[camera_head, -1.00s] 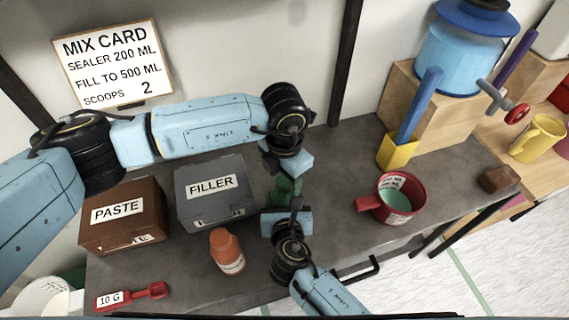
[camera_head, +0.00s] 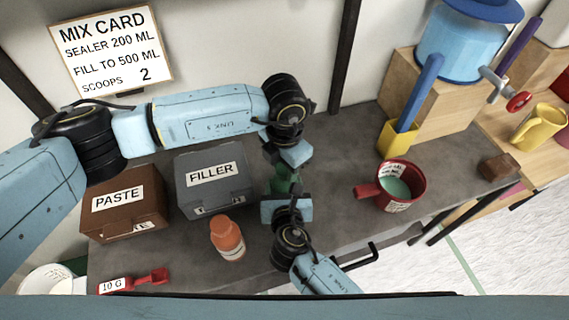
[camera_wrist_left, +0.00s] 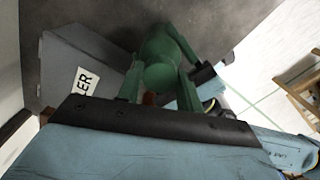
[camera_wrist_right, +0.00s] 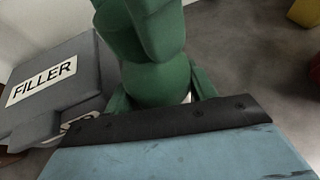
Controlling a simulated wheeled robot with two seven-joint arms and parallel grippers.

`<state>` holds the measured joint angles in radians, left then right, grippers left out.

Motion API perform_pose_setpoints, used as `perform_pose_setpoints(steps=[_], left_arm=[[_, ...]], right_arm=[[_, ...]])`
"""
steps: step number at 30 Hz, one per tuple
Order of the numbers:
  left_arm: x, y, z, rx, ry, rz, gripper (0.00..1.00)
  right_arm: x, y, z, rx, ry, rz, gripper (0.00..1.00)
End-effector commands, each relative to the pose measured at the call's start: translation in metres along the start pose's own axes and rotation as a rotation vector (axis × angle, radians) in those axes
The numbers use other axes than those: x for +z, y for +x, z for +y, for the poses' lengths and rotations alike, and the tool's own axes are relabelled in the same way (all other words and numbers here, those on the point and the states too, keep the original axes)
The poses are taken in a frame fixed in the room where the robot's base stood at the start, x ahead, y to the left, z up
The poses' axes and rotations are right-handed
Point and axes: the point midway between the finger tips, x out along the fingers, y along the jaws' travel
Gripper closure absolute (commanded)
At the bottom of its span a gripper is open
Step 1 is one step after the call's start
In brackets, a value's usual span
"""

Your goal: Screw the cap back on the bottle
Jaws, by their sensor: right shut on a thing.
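A green bottle (camera_head: 285,180) stands between my two grippers over the table's front half, small and mostly covered in the head view. My left gripper (camera_head: 284,166) comes down from above it. In the left wrist view its fingers (camera_wrist_left: 158,85) lie on both sides of a rounded green part; whether they press on it is unclear. My right gripper (camera_head: 287,196) comes from the front and is shut on the bottle; its rounded green body fills the middle of the right wrist view (camera_wrist_right: 155,85). The cap cannot be told apart from the green bottle and fingers.
A grey FILLER box (camera_head: 215,185) and brown PASTE box (camera_head: 122,203) stand left. An orange bottle (camera_head: 228,240) and red scoop (camera_head: 135,282) are in front of them. A red cup (camera_head: 402,185) with teal liquid is right, near a yellow holder (camera_head: 398,139) and blue dispenser (camera_head: 460,55).

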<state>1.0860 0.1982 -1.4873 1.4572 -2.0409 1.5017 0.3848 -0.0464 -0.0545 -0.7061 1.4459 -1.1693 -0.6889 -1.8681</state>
Motion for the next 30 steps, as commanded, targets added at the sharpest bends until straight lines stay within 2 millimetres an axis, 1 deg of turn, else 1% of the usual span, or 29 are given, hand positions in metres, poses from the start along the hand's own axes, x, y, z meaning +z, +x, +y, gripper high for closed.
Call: perform_pose_setpoints(steps=[1,3,6,14,17,20,27,30], left_arm=[[0.0,0.0,0.0,0.0,-0.001,0.0,0.59],[0.0,0.0,0.0,0.0,-0.001,0.0,0.5],[0.0,0.0,0.0,0.0,-0.001,0.0,0.39],[0.0,-0.001,0.0,0.0,-0.001,-0.001,0.39],[0.001,-0.007,0.0,0.0,0.0,-0.002,0.39],[0.001,-0.022,0.001,0.001,0.001,-0.004,0.39],[0.001,-0.074,0.001,0.003,0.001,-0.004,0.39],[0.001,-0.093,0.001,0.003,-0.001,-0.003,0.39]], right_arm=[[0.0,0.0,0.0,0.0,0.0,0.001,1.0],[0.0,0.0,0.0,0.0,0.0,0.001,1.0],[0.0,0.0,0.0,0.0,0.0,0.001,1.0],[0.0,0.0,0.0,0.0,0.0,0.001,1.0],[0.0,0.0,0.0,0.0,0.0,0.001,1.0],[0.0,0.0,0.0,0.0,0.0,0.001,1.0],[0.0,0.0,0.0,0.0,0.0,0.0,1.0],[0.0,0.0,0.0,0.0,0.0,0.0,1.0]])
